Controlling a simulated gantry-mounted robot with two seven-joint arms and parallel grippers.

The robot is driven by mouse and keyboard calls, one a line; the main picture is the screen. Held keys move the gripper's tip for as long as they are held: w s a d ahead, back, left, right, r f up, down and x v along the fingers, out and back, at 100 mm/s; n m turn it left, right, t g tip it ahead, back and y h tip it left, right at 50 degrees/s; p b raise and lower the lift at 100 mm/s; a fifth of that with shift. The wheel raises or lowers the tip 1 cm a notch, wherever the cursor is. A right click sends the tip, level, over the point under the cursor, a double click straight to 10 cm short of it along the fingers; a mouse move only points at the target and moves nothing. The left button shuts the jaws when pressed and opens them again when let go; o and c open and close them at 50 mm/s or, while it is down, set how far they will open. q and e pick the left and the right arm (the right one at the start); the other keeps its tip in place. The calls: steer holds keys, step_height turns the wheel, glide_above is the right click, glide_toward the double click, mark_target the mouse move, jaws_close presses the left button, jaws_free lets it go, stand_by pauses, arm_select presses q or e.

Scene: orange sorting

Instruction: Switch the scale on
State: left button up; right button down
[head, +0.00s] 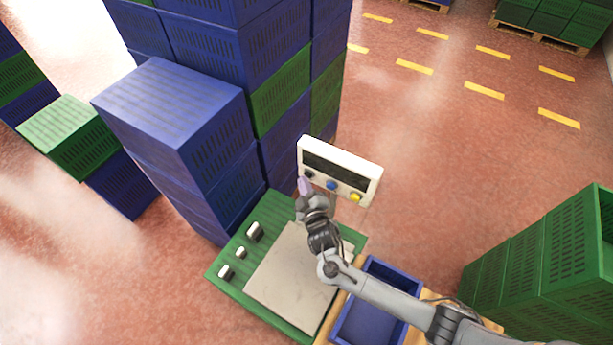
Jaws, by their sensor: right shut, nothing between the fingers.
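The scale's white display unit (340,170) stands at the centre, above the back of the scale. It has a dark screen that looks blank, a dark button at its left, a blue button (331,185) and a yellow button (355,197). The scale's pale flat plate (292,279) lies below it on a green base. My right gripper (304,186) is shut and empty, with its fingertips at the lower left of the display unit, by the dark button. I cannot tell whether they touch it. My left gripper is out of view.
A blue crate (373,268) stands right of the scale plate, under my right arm. Small dark-and-white pieces (254,232) stand on the green base (222,264). Tall stacks of blue and green crates (215,120) rise close behind at left. Green crates (550,262) stand at right.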

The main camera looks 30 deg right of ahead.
steer(key=shift+w+d, duration=0.15)
steer(key=shift+d, duration=0.1)
steer(key=shift+a, duration=0.1)
stand_by(0.5)
steer(key=shift+s+a+p, duration=0.45)
steer(key=shift+s+a, duration=0.15)
steer(key=shift+a, duration=0.1)
steer(key=shift+a, duration=0.1)
steer(key=s+a, duration=0.1)
steer(key=a, duration=0.1)
steer(key=s+a+p, duration=0.1)
steer(key=a, duration=0.1)
steer(key=shift+s, duration=0.4)
